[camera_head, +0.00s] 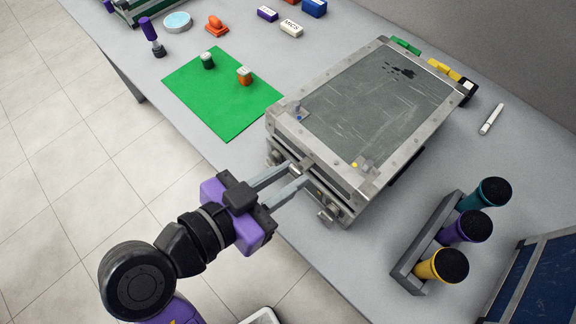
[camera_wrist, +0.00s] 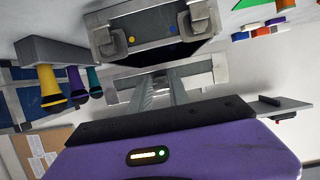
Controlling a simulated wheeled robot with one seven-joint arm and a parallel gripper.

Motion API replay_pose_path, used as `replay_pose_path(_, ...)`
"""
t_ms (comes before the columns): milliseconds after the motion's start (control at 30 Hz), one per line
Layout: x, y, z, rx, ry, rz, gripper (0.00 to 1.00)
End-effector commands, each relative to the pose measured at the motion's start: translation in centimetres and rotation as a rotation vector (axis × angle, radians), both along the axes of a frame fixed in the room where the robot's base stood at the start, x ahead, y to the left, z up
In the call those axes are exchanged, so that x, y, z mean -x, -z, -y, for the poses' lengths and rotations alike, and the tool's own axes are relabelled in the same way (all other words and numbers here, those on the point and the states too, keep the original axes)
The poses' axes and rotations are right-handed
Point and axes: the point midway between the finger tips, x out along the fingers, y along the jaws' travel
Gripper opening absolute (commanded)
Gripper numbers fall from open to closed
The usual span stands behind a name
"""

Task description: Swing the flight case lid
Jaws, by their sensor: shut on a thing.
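The flight case (camera_head: 345,205) is a grey metal-edged box on the table. Its lid (camera_head: 370,95) has a scuffed dark grey panel in a riveted metal frame and lies over the case, looking down or nearly so. My gripper (camera_head: 300,173) reaches in from the front left, its two long fingers shut on the front edge of the lid. The exact contact is partly hidden. In the wrist view, the fingers (camera_wrist: 161,85) meet a metal bar at the case front. Two metal corner fittings, a yellow dot and a blue dot show beyond them.
A rack (camera_head: 425,245) with several coloured cylinders stands right of the case. A white marker (camera_head: 491,119) lies behind it. A green mat (camera_head: 222,93) with two small containers lies to the left. A blue-panelled object (camera_head: 540,285) stands at the lower right. A wall bounds the back.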

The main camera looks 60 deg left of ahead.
Motion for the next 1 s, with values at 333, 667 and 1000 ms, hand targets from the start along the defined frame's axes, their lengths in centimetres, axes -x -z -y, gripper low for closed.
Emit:
replay_pose_path(333,0.3,0.7,0.0,0.002,-0.004,-0.001,0.0)
replay_pose_path(667,0.6,3.4,0.0,0.002,-0.005,-0.002,0.0)
replay_pose_path(1000,0.5,2.9,0.0,0.0,-0.003,0.0,0.47)
